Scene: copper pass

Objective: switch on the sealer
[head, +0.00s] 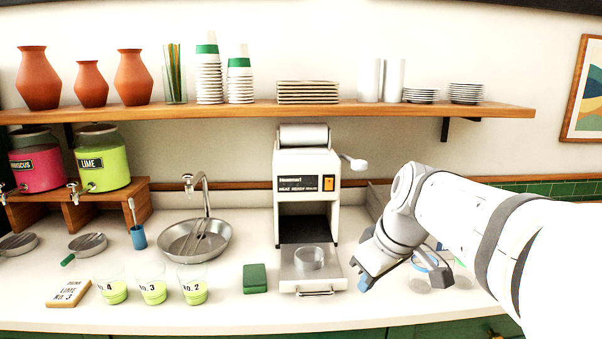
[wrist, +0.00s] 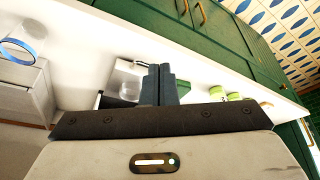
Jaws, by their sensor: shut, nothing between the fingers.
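The sealer (head: 306,167) is a white machine standing upright at the middle of the counter. Its orange switch (head: 328,183) is on the right of the dark front label; whether it is lit is unclear. A white-ended side lever (head: 355,163) sticks out on the right. The metal tray (head: 335,284) is pulled out at the front with a round cup-like piece (head: 309,258) on it. My gripper (head: 364,284) is shut and empty, right of the tray, low over the counter and below the switch. Its closed fingers also show in the wrist view (wrist: 160,83), with the tray beyond.
Cups of green drink (head: 152,290) stand front left. A green block (head: 255,279) lies left of the tray. A sink (head: 195,239) is behind. A blue-ringed clear item (head: 426,263) is partly hidden behind my arm. The shelf (head: 245,111) runs above the sealer.

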